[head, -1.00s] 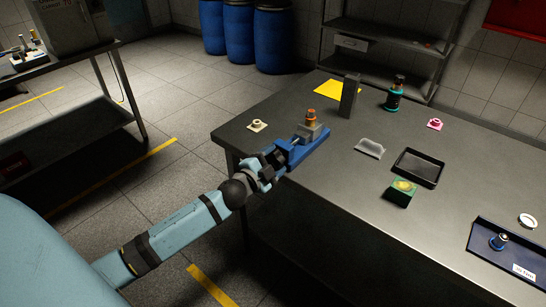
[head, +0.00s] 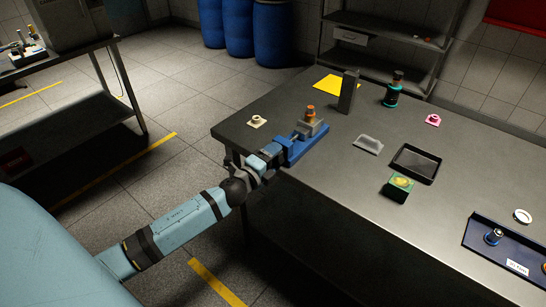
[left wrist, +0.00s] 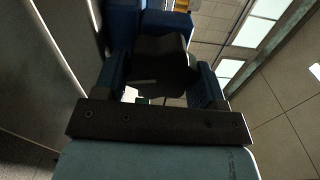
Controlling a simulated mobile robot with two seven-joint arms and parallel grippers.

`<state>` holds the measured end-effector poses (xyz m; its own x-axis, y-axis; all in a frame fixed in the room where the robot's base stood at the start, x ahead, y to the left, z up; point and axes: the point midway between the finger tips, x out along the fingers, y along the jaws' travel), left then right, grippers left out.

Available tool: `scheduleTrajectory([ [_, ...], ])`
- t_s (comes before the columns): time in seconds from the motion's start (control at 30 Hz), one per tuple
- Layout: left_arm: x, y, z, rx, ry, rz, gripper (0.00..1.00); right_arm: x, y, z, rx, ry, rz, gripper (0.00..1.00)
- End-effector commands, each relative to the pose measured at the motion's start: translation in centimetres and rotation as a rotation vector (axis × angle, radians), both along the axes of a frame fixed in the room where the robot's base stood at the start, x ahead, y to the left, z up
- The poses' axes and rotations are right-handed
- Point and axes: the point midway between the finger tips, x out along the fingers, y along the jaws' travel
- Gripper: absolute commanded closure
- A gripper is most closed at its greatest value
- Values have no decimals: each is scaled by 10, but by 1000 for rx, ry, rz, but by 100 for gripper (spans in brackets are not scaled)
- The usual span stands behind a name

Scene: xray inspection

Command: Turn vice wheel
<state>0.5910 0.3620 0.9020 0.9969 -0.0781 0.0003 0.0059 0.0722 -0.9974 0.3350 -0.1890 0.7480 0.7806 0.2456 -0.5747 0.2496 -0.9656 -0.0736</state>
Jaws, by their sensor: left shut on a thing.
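The blue vice (head: 308,144) sits at the near left edge of the grey table. A grey block with an orange-brown topped part (head: 310,114) stands in its jaws. My left gripper (head: 273,151) is at the vice's near-left end, shut on the vice wheel, which it mostly hides in the head view. In the left wrist view, the dark vice wheel (left wrist: 160,62) lies between my two blue fingers, with the blue vice body (left wrist: 166,22) beyond it. My right gripper is not in view.
On the table (head: 340,205) are a cream ring part (head: 257,121), a dark upright block (head: 348,92), a teal-and-black bottle (head: 393,90), a black tray (head: 415,164), a green box (head: 398,188) and a navy tray (head: 480,250). Floor left of the table is clear.

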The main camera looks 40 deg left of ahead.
Motion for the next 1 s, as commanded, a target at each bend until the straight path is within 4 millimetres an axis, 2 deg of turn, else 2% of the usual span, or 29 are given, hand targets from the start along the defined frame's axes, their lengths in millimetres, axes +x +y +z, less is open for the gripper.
scheduleTrajectory([
  [0.47, 0, 0, 0, 15, -2, -1, 59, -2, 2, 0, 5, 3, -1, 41],
  [0.5, 0, 0, 0, 15, -2, -1, 33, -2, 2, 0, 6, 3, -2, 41],
  [0.6, 0, 0, 0, 15, -2, -1, 10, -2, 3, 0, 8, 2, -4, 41],
  [1.0, 0, 0, -1, 14, 1, -1, 10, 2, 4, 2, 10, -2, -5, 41],
])
